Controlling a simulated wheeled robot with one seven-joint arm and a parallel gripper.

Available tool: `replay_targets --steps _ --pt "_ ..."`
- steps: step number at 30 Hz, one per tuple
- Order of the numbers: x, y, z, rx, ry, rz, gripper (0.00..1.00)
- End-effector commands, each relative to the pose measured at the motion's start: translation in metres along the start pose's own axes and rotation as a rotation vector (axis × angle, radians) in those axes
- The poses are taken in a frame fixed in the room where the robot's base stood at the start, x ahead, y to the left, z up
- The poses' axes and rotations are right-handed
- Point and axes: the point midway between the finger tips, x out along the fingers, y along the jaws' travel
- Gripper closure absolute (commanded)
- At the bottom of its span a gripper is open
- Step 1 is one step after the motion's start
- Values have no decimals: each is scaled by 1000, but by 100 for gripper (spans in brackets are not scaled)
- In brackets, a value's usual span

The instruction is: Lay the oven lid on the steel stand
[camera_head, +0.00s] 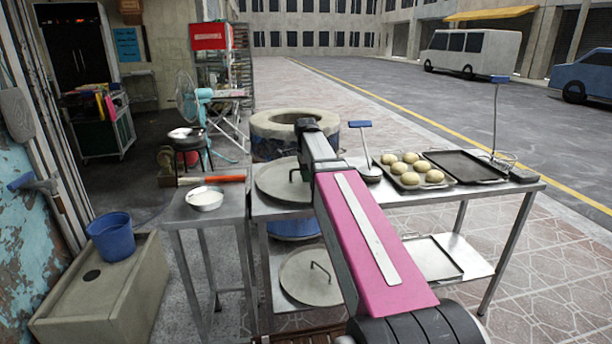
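A round grey lid (276,186) with a dark handle appears at the left end of the long steel stand (470,193), partly behind my arm. It looks flat and level with the top, but I cannot tell whether it is resting or held. A second round lid (305,283) with a handle lies on the lower shelf. The barrel oven (293,118) stands behind the stand with its round mouth uncovered. My pink and black arm reaches forward over the stand. My gripper is hidden behind the arm, so its fingers do not show.
A tray of buns (411,171), a dark tray (466,167) and a blue-handled tool (368,168) occupy the stand's right part. A small side table (184,213) holds a bowl (205,199) and rolling pin. A blue bucket (110,238) stands left. Paving at right is clear.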

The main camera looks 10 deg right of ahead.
Motion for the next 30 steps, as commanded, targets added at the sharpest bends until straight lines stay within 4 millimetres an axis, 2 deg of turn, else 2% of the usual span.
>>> replay_targets --steps 5,21,30 --pt "-18 -1 0 0 0 -1 62" --pt "-103 -1 0 0 0 -2 62" --pt "-120 0 0 0 0 0 62"
